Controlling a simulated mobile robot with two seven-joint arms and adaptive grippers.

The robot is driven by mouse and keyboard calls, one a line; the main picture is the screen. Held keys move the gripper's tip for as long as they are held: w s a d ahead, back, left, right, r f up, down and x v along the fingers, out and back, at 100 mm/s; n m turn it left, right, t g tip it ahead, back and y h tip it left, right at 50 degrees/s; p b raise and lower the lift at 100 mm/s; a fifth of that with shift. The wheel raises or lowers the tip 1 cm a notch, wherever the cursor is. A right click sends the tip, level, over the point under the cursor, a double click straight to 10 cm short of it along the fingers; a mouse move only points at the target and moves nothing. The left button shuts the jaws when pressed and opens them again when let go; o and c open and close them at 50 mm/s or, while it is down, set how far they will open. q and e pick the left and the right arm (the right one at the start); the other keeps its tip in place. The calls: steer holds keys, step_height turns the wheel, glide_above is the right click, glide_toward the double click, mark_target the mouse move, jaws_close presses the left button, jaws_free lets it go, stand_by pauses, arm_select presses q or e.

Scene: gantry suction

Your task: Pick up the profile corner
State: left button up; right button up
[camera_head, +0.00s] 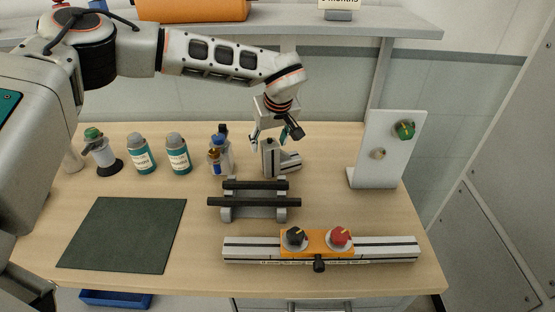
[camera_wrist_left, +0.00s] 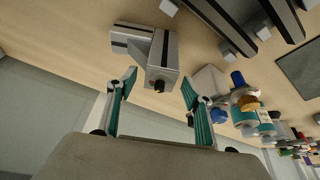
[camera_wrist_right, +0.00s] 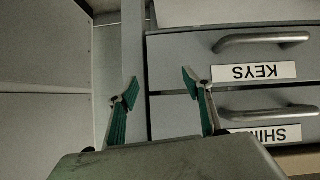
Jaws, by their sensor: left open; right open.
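The profile corner (camera_head: 281,160) is a grey metal piece with black slots, made of an upright block and a low arm to its right. It stands on the table behind the black rods. My left gripper (camera_head: 270,136) hangs just above and behind it, pointing down, and is open. In the left wrist view the profile corner (camera_wrist_left: 158,60) lies ahead of and between the two green-padded fingers (camera_wrist_left: 158,90), with no contact visible. My right gripper (camera_wrist_right: 155,88) is open and empty in the right wrist view, facing drawers below the table.
A stand with two black rods (camera_head: 254,201) is in front of the corner. A white panel with knobs (camera_head: 385,150) is at the right. A rail with an orange block (camera_head: 318,245) lies in front. Labelled drawers (camera_wrist_right: 230,75) face my right gripper.

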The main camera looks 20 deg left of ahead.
arm_select(q)
jaws_close()
steer(key=shift+r, duration=0.1)
arm_select(e)
steer(key=shift+s+f, duration=0.1)
steer(key=shift+f, duration=0.15)
arm_select(q)
steer(key=shift+w, duration=0.1)
step_height(320, 180, up, 19)
steer(key=m+h+p, duration=0.2)
steer(key=m+p, duration=0.2)
glide_above(282, 151)
step_height(282, 151, down, 11)
steer(key=shift+t, duration=0.5)
steer(key=shift+f, duration=3.4)
arm_select(e)
steer(key=shift+g+h, duration=0.3)
steer(key=shift+h, duration=0.1)
steer(key=d, duration=0.2)
steer(key=d+r, duration=0.1)
steer(key=shift+s+d+r, duration=0.1)
steer(key=shift+d+r, duration=0.05)
steer(key=shift+d, duration=0.25)
